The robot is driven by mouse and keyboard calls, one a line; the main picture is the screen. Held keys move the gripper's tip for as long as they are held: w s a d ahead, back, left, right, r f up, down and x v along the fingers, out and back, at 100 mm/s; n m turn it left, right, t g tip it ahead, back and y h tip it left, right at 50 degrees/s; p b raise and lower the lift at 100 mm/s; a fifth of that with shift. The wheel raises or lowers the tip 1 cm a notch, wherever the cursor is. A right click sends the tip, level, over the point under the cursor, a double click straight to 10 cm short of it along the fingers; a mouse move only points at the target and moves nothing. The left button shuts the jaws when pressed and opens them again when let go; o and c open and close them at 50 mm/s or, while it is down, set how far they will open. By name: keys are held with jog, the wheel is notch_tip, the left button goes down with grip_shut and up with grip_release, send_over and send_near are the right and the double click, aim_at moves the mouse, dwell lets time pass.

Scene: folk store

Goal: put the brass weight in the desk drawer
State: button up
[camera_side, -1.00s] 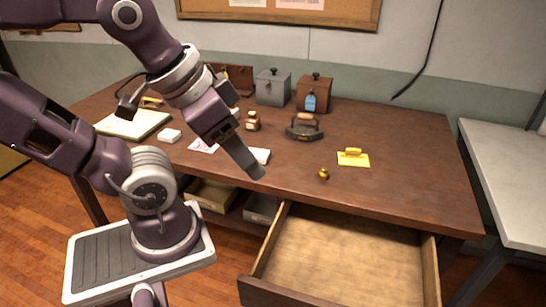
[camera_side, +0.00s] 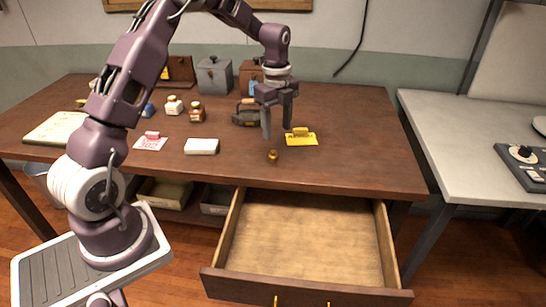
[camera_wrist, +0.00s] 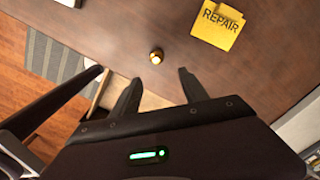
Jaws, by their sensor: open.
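The small brass weight (camera_side: 273,155) stands on the desk near its front edge. It also shows in the wrist view (camera_wrist: 156,56), beyond and between my fingertips. The desk drawer (camera_side: 310,238) below is pulled out, and its wooden floor looks empty. My gripper (camera_side: 278,118) is above the desk, pointing down, open and empty. In the wrist view its two fingers (camera_wrist: 158,82) are spread apart, with the weight clear of both.
A yellow REPAIR note (camera_side: 301,139) lies right of the weight, and a flat iron (camera_side: 246,115) stands behind. A white block (camera_side: 201,146), a pink note (camera_side: 150,143), small bottles (camera_side: 174,105) and metal boxes (camera_side: 214,75) are to the left and back. The right desk area is clear.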

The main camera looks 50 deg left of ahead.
aim_at(273, 151)
jog(key=shift+m, duration=0.5)
jog(key=f, duration=0.3)
jog(key=a+f, duration=0.1)
jog(key=f, duration=0.6)
jog(key=shift+s+a, duration=0.1)
jog(key=shift+a, duration=0.05)
grip_shut()
